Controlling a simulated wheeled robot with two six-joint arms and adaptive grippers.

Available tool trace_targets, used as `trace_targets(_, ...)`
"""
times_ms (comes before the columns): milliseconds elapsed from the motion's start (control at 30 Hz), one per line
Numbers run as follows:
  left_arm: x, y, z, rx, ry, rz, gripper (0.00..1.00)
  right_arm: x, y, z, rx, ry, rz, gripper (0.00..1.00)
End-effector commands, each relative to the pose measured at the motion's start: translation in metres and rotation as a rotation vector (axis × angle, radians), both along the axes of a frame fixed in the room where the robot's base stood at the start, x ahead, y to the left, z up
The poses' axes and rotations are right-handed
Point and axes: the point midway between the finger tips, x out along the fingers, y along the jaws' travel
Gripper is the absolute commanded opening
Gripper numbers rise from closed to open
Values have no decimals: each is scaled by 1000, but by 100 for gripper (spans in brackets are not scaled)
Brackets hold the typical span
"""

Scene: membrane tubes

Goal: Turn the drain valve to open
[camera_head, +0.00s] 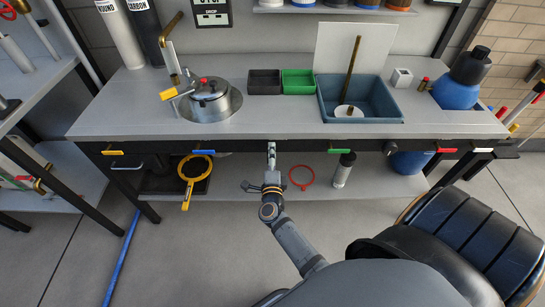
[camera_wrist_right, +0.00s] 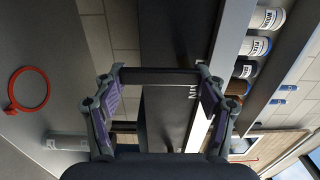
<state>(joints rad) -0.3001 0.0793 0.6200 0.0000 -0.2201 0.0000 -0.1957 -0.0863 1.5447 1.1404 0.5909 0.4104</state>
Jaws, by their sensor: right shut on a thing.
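My right gripper (camera_head: 271,178) is at the middle of the bench's front edge, low against the dark front rail. In the right wrist view the fingers (camera_wrist_right: 160,76) are well apart, with a dark bar (camera_wrist_right: 160,75) spanning between their tips. They are shut on this bar, and I cannot tell what it belongs to. Coloured grips line the front rail: yellow (camera_head: 112,152), blue (camera_head: 203,152), green (camera_head: 336,151), red (camera_head: 446,150) and white (camera_head: 482,150). I cannot tell which part is the drain valve. My left gripper is not in view.
A steel pot (camera_head: 211,103), black bin (camera_head: 264,82), green bin (camera_head: 297,81) and blue basin (camera_head: 385,97) stand on the bench. On the shelf below are a yellow ring (camera_head: 185,172), a red ring (camera_head: 301,177) and a clear cylinder (camera_head: 342,172). A blue pipe (camera_head: 122,255) lies on the floor.

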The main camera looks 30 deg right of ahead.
Motion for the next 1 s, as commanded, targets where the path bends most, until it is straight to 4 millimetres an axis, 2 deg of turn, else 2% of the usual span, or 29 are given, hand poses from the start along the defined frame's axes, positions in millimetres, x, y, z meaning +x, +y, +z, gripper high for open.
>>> trace_targets(467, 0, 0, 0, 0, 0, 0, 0, 0, 1, -2, 15, -4, 0, 40)
trace_targets(500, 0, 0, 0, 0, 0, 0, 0, -1, 1, -2, 14, -4, 0, 75)
trace_targets(633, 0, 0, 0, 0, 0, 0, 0, 0, 0, -1, 13, -4, 0, 93)
trace_targets(667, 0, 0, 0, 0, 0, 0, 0, 0, 0, -1, 13, -4, 0, 95)
trace_targets(1000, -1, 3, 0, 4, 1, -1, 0, 0, 0, 1, 11, -7, 0, 95)
